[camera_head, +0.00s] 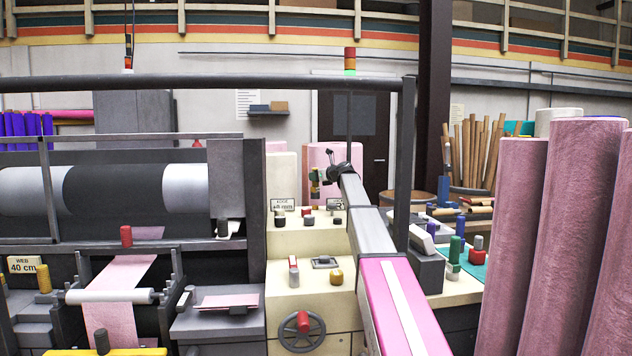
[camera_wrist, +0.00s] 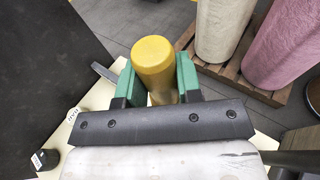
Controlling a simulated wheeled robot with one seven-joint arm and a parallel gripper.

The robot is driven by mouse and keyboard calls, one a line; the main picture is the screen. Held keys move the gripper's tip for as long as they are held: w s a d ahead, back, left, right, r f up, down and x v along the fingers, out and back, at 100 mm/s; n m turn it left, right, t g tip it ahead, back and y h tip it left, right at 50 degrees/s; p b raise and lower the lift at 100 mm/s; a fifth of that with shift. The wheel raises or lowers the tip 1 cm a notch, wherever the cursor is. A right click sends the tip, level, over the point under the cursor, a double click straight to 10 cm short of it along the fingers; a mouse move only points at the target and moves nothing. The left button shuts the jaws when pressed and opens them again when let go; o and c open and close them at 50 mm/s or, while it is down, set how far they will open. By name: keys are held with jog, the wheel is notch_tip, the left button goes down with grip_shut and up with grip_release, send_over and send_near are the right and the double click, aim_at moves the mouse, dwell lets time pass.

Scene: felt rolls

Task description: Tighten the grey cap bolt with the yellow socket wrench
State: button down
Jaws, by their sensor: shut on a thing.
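My gripper (camera_wrist: 156,72) is shut on the yellow socket wrench (camera_wrist: 153,58), with one green finger on each side of its round yellow end. The lower part of the wrench is hidden behind the fingers and the dark bar. In the head view my gripper (camera_head: 319,174) is small and held above the cream machine top, with a bit of yellow at it. I cannot pick out the grey cap bolt for certain. Dark knobs stand on the cream top below the gripper, one of them (camera_head: 309,219) just under it.
A handwheel (camera_head: 302,331) is on the cream machine's front. A grey frame post (camera_head: 404,160) rises right of the arm. Large pink felt rolls (camera_head: 572,220) fill the right side. In the wrist view, rolls stand on a wooden pallet (camera_wrist: 236,82) beyond the wrench.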

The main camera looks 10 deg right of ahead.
jog(key=shift+r, duration=1.75)
